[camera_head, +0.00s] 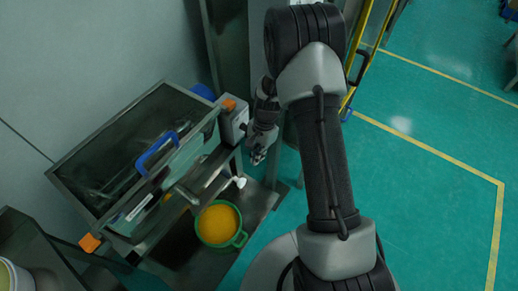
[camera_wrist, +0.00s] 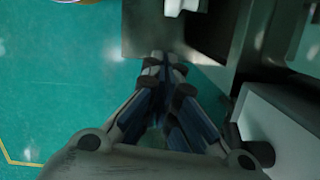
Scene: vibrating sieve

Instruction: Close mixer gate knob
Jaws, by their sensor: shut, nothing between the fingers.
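The mixer (camera_head: 130,165), a metal box with a dark top and a blue handle (camera_head: 157,150), stands left of my arm in the head view. A small white part (camera_head: 240,182), possibly the gate knob, sticks out below its right end. A white part also shows at the top edge of the wrist view (camera_wrist: 182,6), ahead of my fingertips. My gripper (camera_head: 257,158) is shut and empty, pointing down, above and right of the white part. Its fingertips (camera_wrist: 164,58) meet in the wrist view, apart from the white part. I cannot tell the gate's position.
A grey box (camera_head: 233,122) with a dark knob sits beside my wrist; a white box with a dark knob (camera_wrist: 257,152) is close right in the wrist view. A green pot (camera_head: 219,224) of orange material stands on the lower shelf (camera_head: 262,201). Green floor (camera_head: 430,130) is open at right.

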